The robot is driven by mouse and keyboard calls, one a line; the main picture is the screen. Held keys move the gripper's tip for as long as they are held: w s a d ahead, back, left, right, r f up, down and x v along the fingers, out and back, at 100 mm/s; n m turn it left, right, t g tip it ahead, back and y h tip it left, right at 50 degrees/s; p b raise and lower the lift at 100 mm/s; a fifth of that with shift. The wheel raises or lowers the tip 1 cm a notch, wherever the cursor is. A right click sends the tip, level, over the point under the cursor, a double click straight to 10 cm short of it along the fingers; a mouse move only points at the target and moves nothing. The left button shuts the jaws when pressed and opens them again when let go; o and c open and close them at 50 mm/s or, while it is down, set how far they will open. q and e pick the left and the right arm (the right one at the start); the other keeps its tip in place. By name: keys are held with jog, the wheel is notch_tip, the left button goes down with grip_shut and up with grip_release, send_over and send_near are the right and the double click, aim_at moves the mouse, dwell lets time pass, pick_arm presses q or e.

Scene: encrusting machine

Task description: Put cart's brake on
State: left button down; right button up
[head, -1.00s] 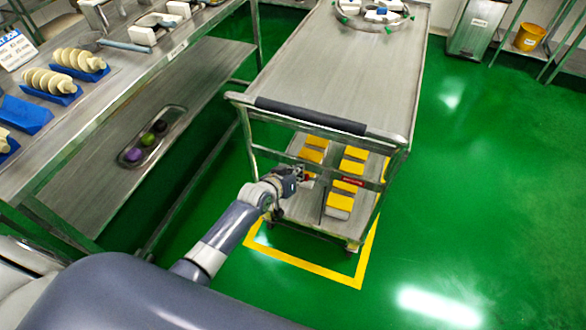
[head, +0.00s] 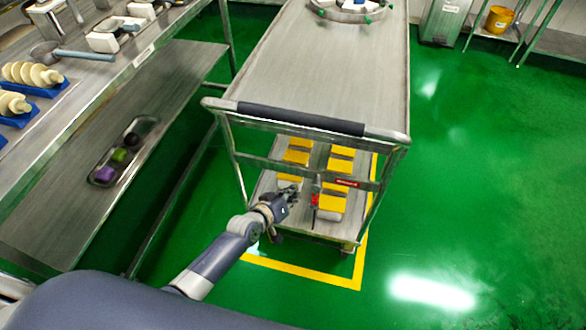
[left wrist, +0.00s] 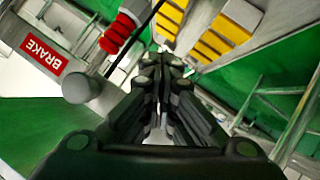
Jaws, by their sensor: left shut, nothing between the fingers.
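The metal cart (head: 320,65) stands in front of me, with a dark push bar (head: 300,119) across its near end. A red ribbed brake grip (head: 315,194) hangs at the cart's near end and also shows at the top of the left wrist view (left wrist: 117,33). A red BRAKE label (head: 346,183) is beside it, readable in the left wrist view (left wrist: 43,55). My left gripper (head: 292,194) is shut and empty, just left of the red grip in the head view. In the left wrist view its fingertips (left wrist: 160,62) appear apart from the grip. My right gripper is out of view.
Yellow-topped blocks (head: 332,203) sit on the cart's lower shelf. A yellow floor line (head: 300,277) runs around the cart's near end. A steel table (head: 110,72) with a lower shelf stands at left. Green floor (head: 480,200) at right is clear.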

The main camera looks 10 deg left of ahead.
pick_arm(q)
jog(key=shift+s+d+f+b, duration=0.15)
jog(key=shift+d+f+b, duration=0.2)
jog(key=shift+d+f, duration=0.8)
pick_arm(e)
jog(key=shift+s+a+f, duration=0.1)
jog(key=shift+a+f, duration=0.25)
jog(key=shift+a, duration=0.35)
pick_arm(q)
jog(key=shift+d, duration=0.1)
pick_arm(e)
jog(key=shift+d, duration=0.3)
